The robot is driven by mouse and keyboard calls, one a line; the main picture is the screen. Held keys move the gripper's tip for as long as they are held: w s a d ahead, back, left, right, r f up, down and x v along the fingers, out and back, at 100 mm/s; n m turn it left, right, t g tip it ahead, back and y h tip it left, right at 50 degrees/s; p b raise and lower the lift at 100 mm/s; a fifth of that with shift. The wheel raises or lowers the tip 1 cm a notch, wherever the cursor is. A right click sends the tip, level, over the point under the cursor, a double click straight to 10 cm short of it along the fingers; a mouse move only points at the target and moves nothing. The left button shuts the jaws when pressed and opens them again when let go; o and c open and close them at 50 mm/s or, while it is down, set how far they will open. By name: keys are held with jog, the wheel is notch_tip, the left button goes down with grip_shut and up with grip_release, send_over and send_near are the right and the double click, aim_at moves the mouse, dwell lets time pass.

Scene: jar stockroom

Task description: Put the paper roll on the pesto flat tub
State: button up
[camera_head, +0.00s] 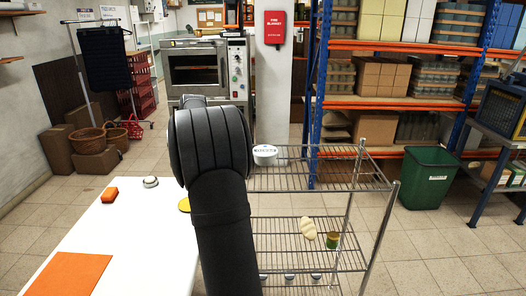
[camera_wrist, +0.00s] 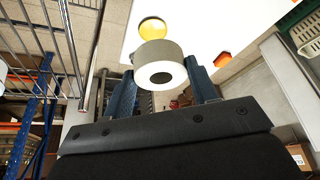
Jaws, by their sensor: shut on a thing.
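My gripper (camera_wrist: 161,82) is shut on a white and grey paper roll (camera_wrist: 142,58), with one finger on each side of it in the wrist view. The roll's round end with its dark hole faces the camera. In the head view, my arm hides the gripper and the roll. A flat white tub with blue lettering (camera_head: 265,154) stands on the top wire shelf, right of my arm. Its lettering is too small to read, so I cannot tell if it is the pesto one. A small round whitish tub (camera_head: 150,182) sits on the white table.
The white table (camera_head: 135,235) holds an orange block (camera_head: 109,195), an orange mat (camera_head: 68,275) and a yellow round thing (camera_wrist: 153,28), partly hidden by my arm in the head view. The wire rack (camera_head: 320,178) has a pale lumpy item (camera_head: 308,229) and a can (camera_head: 333,240) lower down.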

jog(key=w+d+r+m+t+h, duration=0.1)
jog(key=d+r+m, duration=0.35)
jog(key=d, duration=1.25)
jog(key=w+d+r+m+h, duration=0.1)
jog(key=d+r, duration=0.6)
jog(key=d, duration=1.1)
send_over(265, 153)
jog(key=s, duration=0.2)
jog(key=f, duration=0.6)
jog(key=shift+w+d+f, duration=0.2)
jog(key=shift+w+f, duration=0.05)
jog(key=shift+f, duration=0.05)
jog(key=shift+a+f, duration=0.1)
jog(key=shift+f, duration=2)
jog(key=shift+f, duration=0.1)
jog(key=o, duration=1)
